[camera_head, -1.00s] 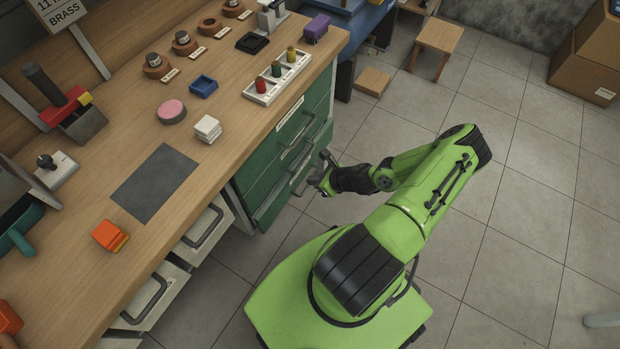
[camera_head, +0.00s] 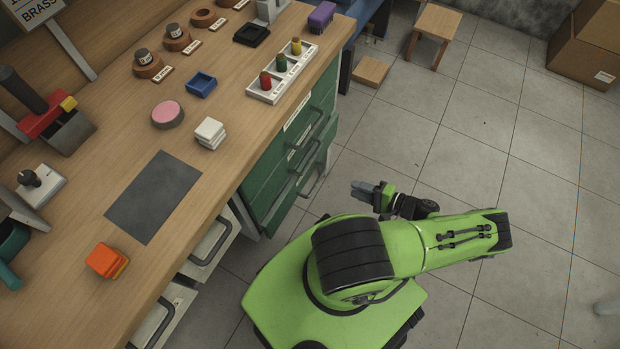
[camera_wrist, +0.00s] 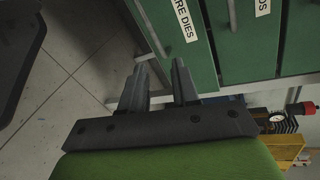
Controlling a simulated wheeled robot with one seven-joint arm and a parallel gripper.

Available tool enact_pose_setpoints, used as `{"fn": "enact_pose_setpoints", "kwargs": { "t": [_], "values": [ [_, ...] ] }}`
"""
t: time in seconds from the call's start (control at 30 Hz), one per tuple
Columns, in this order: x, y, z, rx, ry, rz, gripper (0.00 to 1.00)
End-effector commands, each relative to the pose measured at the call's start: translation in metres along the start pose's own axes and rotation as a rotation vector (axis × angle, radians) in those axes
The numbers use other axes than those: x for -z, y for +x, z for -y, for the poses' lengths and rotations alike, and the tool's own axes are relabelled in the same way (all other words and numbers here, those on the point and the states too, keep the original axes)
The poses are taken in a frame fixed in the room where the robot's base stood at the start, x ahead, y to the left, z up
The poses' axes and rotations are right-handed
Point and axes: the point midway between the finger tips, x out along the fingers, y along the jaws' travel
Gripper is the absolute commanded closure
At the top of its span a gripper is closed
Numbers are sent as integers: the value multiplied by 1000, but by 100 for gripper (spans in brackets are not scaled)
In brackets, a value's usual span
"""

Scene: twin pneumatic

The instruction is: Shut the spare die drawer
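The spare dies drawer (camera_wrist: 200,65) has a green front and a white label (camera_wrist: 183,18) of which "RE DIES" shows in the wrist view. It is in the green cabinet under the bench, which also shows in the head view (camera_head: 277,187). A grey bar handle (camera_head: 316,184) shows low on the cabinet. I cannot tell how far the drawer stands out. My gripper (camera_head: 363,192) is open and empty over the floor, to the right of the drawer fronts and apart from them. In the wrist view its two fingers (camera_wrist: 160,85) are spread, pointing toward the cabinet.
A neighbouring green drawer (camera_wrist: 262,50) has a label ending in "DS". White drawers (camera_head: 214,245) with grey handles lie to the left of the cabinet. The bench top (camera_head: 100,185) holds small items.

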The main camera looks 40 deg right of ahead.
Motion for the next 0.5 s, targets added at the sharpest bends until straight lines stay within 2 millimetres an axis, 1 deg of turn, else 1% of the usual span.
{"fn": "enact_pose_setpoints", "kwargs": {
  "t": [0.03,0.1,0.17,0.23,0.27,0.37,0.5],
  "values": [
    [0,-7,-16,28,-104,2,70],
    [-3,-14,-24,51,-213,11,70],
    [-5,-16,-26,62,-260,16,70],
    [-6,-12,-25,64,-274,20,70],
    [-7,-8,-24,65,-274,22,70],
    [-8,12,-22,64,-269,25,70],
    [-9,48,-21,64,-269,25,70]
  ]
}}
